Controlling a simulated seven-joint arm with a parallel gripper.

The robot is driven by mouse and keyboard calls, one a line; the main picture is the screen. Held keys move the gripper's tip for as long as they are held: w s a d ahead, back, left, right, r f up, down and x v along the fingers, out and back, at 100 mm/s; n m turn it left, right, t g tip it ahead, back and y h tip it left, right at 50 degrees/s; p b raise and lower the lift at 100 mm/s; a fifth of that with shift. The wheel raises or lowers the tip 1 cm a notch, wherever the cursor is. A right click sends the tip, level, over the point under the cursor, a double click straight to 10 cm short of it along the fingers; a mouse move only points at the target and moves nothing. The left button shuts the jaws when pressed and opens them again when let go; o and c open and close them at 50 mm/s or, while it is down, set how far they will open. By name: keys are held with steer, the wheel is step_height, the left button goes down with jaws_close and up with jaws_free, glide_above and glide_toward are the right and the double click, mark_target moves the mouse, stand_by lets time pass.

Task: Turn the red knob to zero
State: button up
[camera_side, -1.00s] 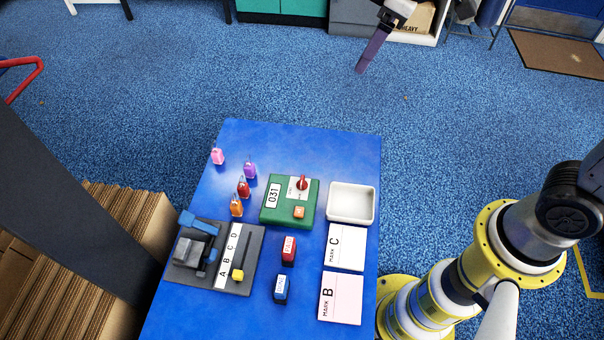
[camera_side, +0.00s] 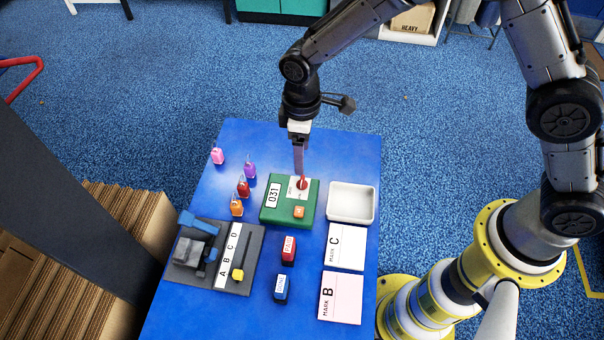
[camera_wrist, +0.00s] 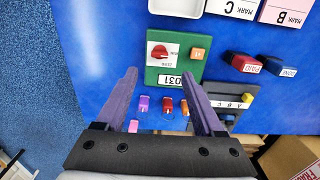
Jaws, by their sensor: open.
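The red knob (camera_side: 302,183) sits on a white plate on the green box (camera_side: 271,216), which has a label reading 031 and an orange button (camera_side: 299,212). In the wrist view the red knob (camera_wrist: 159,51) shows ahead of the fingertips, with the words RUN and ZERO beside it; its exact pointing is too small to tell. My gripper (camera_side: 299,174) is above the back of the green box, close to the knob in the side view. In the wrist view my gripper (camera_wrist: 164,88) has its two purple fingers wide apart, with nothing between the tips.
A white tray (camera_side: 374,204) stands right of the green box. Pink, purple, red and orange tags stand to its left. A grey slider fixture (camera_side: 207,280), red block (camera_side: 289,249), blue block (camera_side: 281,288) and cards marked C (camera_side: 346,260) and B (camera_side: 340,310) lie in front.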

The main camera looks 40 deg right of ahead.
mark_target(302, 180)
step_height(302, 180, down, 9)
steer(key=shift+r, duration=0.1)
steer(key=shift+c, duration=0.2)
jaws_close()
stand_by(0.4)
